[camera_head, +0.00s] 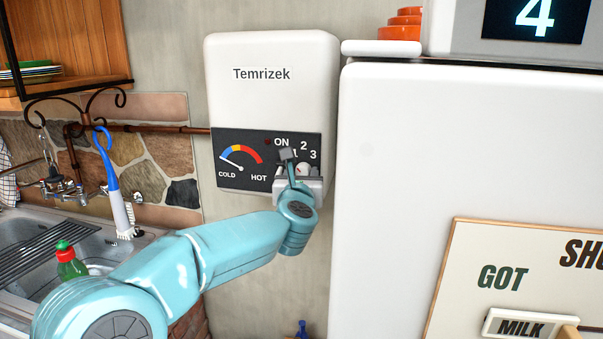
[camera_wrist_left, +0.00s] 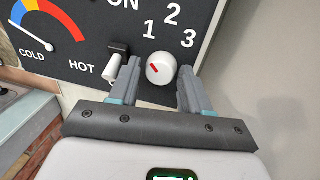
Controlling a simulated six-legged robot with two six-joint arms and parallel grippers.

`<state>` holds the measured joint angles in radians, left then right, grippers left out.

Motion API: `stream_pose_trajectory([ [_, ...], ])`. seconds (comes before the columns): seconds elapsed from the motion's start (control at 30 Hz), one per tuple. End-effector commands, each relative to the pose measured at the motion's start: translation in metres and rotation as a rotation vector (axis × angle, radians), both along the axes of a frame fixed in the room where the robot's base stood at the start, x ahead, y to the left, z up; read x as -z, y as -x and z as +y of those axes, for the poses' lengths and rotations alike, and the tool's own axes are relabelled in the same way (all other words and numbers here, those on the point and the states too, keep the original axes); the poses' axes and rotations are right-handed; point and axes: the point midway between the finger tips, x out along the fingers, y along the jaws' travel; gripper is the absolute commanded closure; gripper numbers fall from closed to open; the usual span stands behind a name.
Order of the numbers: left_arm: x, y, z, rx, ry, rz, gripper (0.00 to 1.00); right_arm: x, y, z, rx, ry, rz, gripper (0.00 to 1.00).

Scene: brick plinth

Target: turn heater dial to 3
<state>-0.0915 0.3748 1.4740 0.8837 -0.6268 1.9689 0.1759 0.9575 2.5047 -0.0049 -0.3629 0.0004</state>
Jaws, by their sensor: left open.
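The heater (camera_head: 268,55) is a white wall box labelled Temrizek with a dark control panel. Its white round dial (camera_wrist_left: 161,68) has a red mark pointing to the upper left, on the side of the 1. The digits 1, 2 and 3 run around its top to its right. My left gripper (camera_wrist_left: 159,78) is open, with one finger on either side of the dial and gaps visible between. In the head view my left gripper (camera_head: 299,172) is at the panel's lower right, largely covering the dial. My right gripper is not in view.
A small white lever (camera_wrist_left: 112,68) sits beside the left finger. A white fridge (camera_head: 390,190) stands close right of the heater. A sink (camera_head: 40,240) with a green bottle (camera_head: 70,262) and a blue-handled brush (camera_head: 113,190) is at left.

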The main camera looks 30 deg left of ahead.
Motion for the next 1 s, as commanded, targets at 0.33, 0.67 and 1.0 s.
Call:
stream_pose_trajectory([
  [0.33,0.000,0.000,0.000,0.001,0.000,0.000,0.93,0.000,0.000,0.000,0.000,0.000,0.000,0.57],
  [0.67,0.002,0.001,0.000,0.000,-0.055,0.013,0.93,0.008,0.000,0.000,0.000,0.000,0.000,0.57],
  [1.0,0.005,0.001,-0.001,0.000,-0.300,0.076,0.93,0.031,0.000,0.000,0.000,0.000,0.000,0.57],
])
